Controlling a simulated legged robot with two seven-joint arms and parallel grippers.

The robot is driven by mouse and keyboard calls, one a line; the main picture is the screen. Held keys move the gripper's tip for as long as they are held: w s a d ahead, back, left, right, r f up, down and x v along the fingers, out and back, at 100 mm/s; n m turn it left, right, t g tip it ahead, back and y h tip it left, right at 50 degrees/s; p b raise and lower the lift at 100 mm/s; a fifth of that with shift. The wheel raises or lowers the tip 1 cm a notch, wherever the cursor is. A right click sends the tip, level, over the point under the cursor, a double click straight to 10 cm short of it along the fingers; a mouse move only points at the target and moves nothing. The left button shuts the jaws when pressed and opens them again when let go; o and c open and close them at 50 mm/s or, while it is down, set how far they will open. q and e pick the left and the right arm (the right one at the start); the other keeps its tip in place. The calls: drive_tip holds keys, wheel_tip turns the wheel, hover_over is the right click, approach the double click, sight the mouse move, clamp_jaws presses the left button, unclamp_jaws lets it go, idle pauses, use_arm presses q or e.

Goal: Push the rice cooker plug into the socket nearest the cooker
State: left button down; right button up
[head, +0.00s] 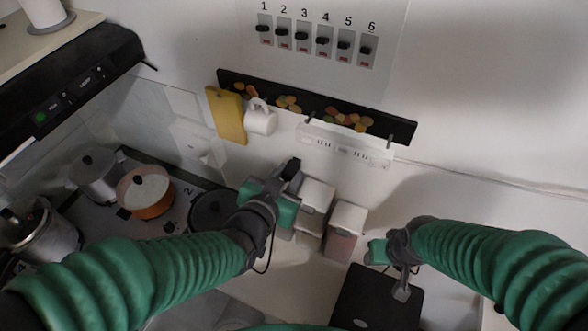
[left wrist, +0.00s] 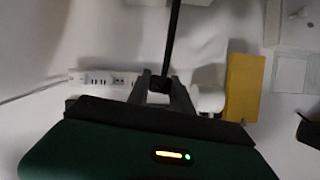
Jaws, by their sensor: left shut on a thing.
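My left gripper (head: 291,172) is raised in front of the white wall. In the left wrist view its two fingers (left wrist: 160,90) are shut on a small black plug (left wrist: 159,84), and a black cord (left wrist: 174,40) runs up from it. The white socket strip (head: 345,149) is on the wall, up and right of the gripper in the head view; it also shows in the left wrist view (left wrist: 105,79), left of the fingers. The plug looks apart from the sockets. My right gripper (head: 385,253) is by a black box-like thing (head: 375,303); its fingers are unclear. I cannot make out the rice cooker for certain.
A black rail (head: 350,115) above the strip carries a yellow board (head: 227,115) and a white mug (head: 260,117). White-lidded containers (head: 346,218) stand below the strip. An orange pot (head: 146,192) and other pots stand on the stove at left. Numbered switches (head: 303,37) are higher up.

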sight(291, 161)
use_arm(q)
drive_tip(key=shift+s+a+r, duration=0.25)
drive_tip(key=shift+s+a, duration=0.45)
drive_tip(key=shift+s, duration=0.05)
drive_tip(key=shift+w+a, duration=0.1)
drive_tip(key=shift+a, duration=0.1)
drive_tip(key=w, duration=0.2)
drive_tip(key=w+d+f+n, duration=0.1)
drive_tip(key=shift+h, duration=0.4)
drive_tip(key=shift+w+d+r+b, duration=0.25)
drive_tip(key=shift+w+d+b, duration=0.3)
drive_tip(key=shift+w+d, duration=0.7)
drive_tip(key=shift+d, duration=0.15)
drive_tip(key=shift+w+r, duration=0.1)
drive_tip(key=shift+w, duration=0.05)
drive_tip(key=shift+w+a, duration=0.3)
drive_tip(key=shift+w, duration=0.05)
drive_tip(key=shift+d+b, duration=0.3)
drive_tip(key=shift+d, duration=0.05)
drive_tip(key=shift+a, duration=0.1)
use_arm(e)
drive_tip(key=shift+s+a+f, duration=0.35)
drive_tip(key=shift+f, duration=0.3)
use_arm(q)
drive_tip(key=shift+a, duration=0.3)
use_arm(e)
drive_tip(key=shift+a, duration=0.3)
